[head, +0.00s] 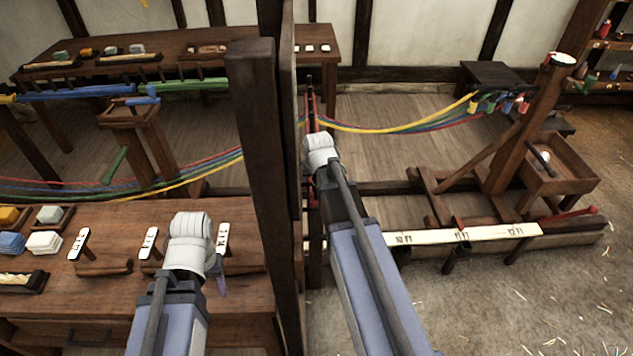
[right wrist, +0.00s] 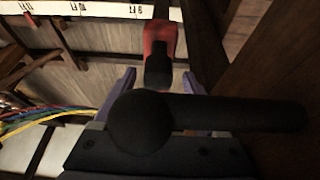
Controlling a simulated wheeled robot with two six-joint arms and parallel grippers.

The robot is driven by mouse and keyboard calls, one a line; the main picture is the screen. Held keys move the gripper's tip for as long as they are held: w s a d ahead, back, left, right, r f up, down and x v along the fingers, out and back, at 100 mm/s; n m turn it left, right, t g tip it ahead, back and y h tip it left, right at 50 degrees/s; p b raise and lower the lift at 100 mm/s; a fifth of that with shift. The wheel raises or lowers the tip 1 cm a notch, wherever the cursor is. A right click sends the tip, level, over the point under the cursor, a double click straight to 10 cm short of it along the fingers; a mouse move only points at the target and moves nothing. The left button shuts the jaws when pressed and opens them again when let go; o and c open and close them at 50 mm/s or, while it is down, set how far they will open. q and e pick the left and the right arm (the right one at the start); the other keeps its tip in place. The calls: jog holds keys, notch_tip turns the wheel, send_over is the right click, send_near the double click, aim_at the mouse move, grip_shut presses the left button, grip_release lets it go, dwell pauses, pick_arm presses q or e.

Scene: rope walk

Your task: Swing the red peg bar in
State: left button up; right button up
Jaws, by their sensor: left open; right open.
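A narrow red upright (head: 311,108), which looks like the red peg bar, shows beside the dark post, with the coloured ropes passing at it. In the right wrist view a red piece with a dark end (right wrist: 160,42) stands just beyond my right gripper (right wrist: 155,90). Its purple fingers are apart on either side of the dark end; I cannot tell if they touch it. In the head view my right wrist hides most of that gripper. My left gripper (head: 221,284) is open and empty over the front bench, away from the bar.
The dark post (head: 256,150) stands between my arms. Blue, green, red and yellow ropes (head: 400,128) sag across to the stand (head: 512,140) on the right. A marked white rule (head: 430,238) lies along the rail. A dark knobbed rod (right wrist: 140,122) crosses the right wrist view.

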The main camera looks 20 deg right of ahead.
jog(key=p+v, duration=0.7)
jog(key=shift+s+r, duration=0.15)
jog(key=shift+r, duration=0.2)
notch_tip(320, 180, up, 9)
jog(key=p, duration=0.9)
jog(key=shift+r, duration=0.15)
jog(key=shift+r+p, duration=0.1)
jog(key=shift+p, duration=0.2)
jog(key=shift+r, duration=0.25)
